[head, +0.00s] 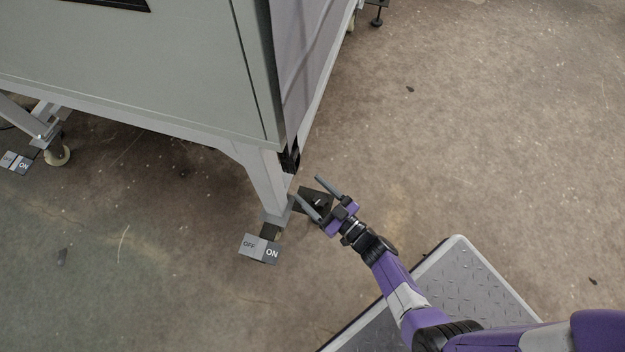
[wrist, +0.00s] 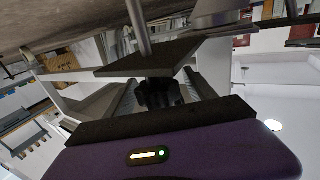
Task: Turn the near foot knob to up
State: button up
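The near foot of the grey machine is at the bottom of its corner leg (head: 262,185). A dark stem (head: 270,231) shows below the leg, with a tilted OFF/ON plate (head: 260,248) in front of it. I cannot make out a separate knob there. My gripper (head: 306,187) is just right of the leg's lower end. Its two grey fingers are apart, pointing up-left. A dark flat piece (head: 313,196) shows behind and between the fingers; I cannot tell what it belongs to. In the wrist view, a grey rod and a dark plate (wrist: 110,68) stand close before my purple wrist.
The machine's cabinet (head: 130,70) overhangs the leg. Another foot with a round pale pad (head: 57,156) and its own OFF/ON plate (head: 17,162) is at far left. Open floor (head: 480,130) lies to the right.

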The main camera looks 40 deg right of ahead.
jog(key=c, duration=1.3)
jog(key=shift+n+y, duration=0.4)
jog(key=shift+y, duration=0.2)
jog(key=n+g+y, duration=0.1)
jog(key=n+y, duration=0.1)
jog(key=a+n+g+y, duration=0.1)
jog(key=y, duration=0.2)
jog(key=shift+s+n, duration=0.15)
jog(key=shift+n, duration=0.25)
jog(key=n+g+y, duration=0.2)
jog(key=g+y, duration=0.1)
jog(key=n+g+y, duration=0.1)
jog(key=n+y, duration=0.1)
jog(key=shift+s+a, duration=0.35)
jog(key=shift+a, duration=0.05)
jog(key=shift+s+a+n+g+y, duration=0.2)
jog(key=shift+n+g+y, duration=0.35)
jog(key=shift+g, duration=0.35)
jog(key=o, duration=1.4)
jog(key=shift+d, duration=0.1)
